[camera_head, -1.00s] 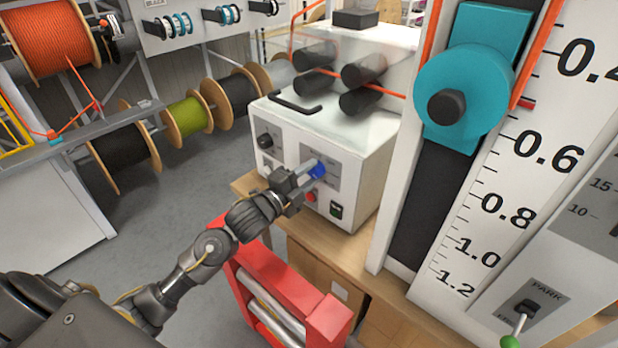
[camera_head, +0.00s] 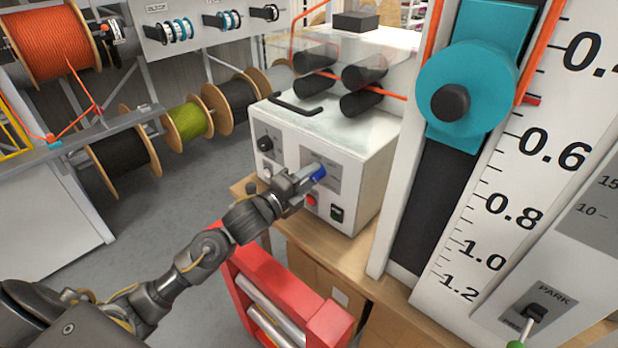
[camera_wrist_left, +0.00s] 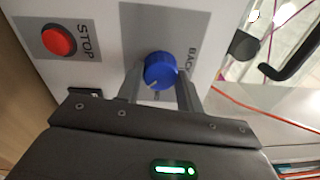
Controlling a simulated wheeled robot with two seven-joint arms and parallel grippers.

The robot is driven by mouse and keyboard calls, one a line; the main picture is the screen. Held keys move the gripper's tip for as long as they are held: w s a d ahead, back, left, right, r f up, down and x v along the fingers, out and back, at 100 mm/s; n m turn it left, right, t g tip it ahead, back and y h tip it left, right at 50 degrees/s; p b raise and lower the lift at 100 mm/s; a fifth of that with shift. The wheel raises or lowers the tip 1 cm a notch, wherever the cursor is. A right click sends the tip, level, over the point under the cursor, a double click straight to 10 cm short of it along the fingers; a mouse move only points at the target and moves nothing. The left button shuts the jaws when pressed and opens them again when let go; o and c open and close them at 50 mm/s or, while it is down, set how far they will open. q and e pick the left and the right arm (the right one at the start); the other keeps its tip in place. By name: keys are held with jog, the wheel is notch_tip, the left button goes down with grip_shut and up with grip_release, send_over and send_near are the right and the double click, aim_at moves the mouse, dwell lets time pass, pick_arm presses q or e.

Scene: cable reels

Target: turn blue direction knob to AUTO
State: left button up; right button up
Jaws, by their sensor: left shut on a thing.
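The blue direction knob (camera_head: 318,174) is on the front panel of the white machine (camera_head: 368,165). My left gripper (camera_head: 312,172) is at the panel. In the left wrist view its two fingers (camera_wrist_left: 158,86) stand on either side of the knob, shut on it. The AUTO mark cannot be read in these frames. My right gripper is not in view.
A red STOP button (camera_wrist_left: 58,40) sits close to the knob. A black knob (camera_head: 265,144) and a black switch (camera_head: 336,213) share the panel. A red frame (camera_head: 290,290) stands below my left arm. The tall scale column (camera_head: 470,200) rises at right.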

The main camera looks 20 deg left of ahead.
pick_arm(q)
jog(key=o, duration=1)
jog(key=b+v, duration=0.2)
jog(key=v, duration=0.8)
jog(key=shift+s+a+b, duration=0.1)
jog(key=shift+s+b, duration=0.25)
jog(key=shift+s, duration=0.05)
